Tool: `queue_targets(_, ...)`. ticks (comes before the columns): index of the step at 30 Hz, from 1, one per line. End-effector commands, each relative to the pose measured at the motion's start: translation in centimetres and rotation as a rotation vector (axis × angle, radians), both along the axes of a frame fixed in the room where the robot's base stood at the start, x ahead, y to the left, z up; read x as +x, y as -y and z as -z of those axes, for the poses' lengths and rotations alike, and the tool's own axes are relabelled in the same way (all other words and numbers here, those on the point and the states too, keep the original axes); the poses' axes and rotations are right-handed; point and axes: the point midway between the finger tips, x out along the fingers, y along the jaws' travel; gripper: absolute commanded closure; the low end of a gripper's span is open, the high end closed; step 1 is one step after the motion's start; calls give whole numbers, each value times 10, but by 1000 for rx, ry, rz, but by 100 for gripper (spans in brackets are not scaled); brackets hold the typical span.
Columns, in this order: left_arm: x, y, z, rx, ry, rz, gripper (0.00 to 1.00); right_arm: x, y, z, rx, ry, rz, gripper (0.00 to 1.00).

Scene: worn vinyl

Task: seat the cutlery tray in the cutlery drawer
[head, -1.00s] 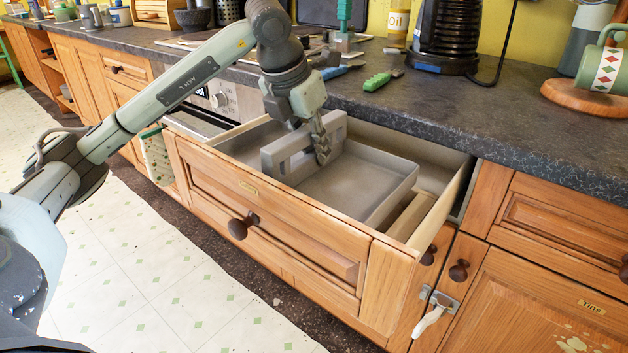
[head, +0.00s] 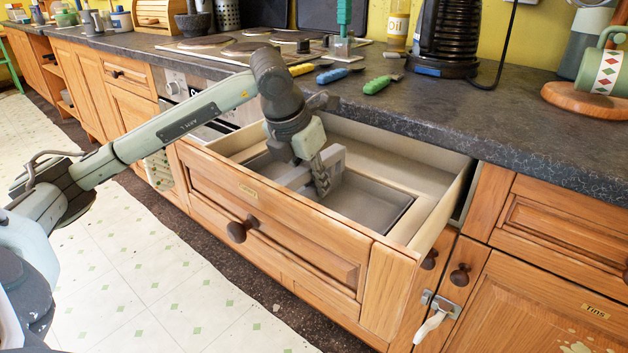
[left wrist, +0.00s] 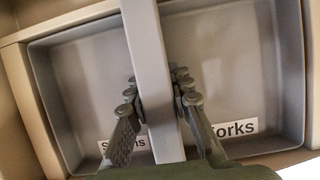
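The grey cutlery tray (head: 372,203) is down inside the open cutlery drawer (head: 285,228), its rim below the tops of the drawer's walls. My left gripper (head: 322,182) is shut on the tray's raised middle divider. In the left wrist view, the fingers (left wrist: 160,88) press on both sides of this divider, with a tray compartment (left wrist: 245,75) on each side. A label ending in "orks" and another, partly hidden by a finger, lie inside the tray. Wooden strips border the tray. I cannot tell whether its underside rests on the drawer floor. My right gripper is not in view.
The dark worktop (head: 520,125) overhangs behind the drawer. Green (head: 382,84), blue and yellow-handled tools lie on it near the edge. A white catch hangs on the cupboard below.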

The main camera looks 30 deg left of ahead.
Motion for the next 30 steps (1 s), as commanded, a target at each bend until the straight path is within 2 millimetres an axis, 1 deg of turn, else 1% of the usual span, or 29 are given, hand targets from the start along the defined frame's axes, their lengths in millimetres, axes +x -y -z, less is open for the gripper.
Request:
queue_targets(1,0,0,0,0,0,0,73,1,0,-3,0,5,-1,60)
queue_targets(4,0,0,0,0,0,0,61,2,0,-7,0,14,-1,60)
queue_targets(5,0,0,0,0,0,0,59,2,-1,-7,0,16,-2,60)
queue_targets(15,0,0,-3,0,0,0,59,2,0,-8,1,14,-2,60)
queue_targets(16,0,0,-5,0,0,-1,59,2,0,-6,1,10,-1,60)
queue_targets(17,-1,0,-8,0,2,0,59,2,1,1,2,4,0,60)
queue_targets(19,-5,-1,-19,1,5,0,59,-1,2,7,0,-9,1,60)
queue_targets(27,-27,-2,-74,1,5,0,59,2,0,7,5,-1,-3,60)
queue_targets(30,-35,-3,-91,1,5,0,59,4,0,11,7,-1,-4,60)
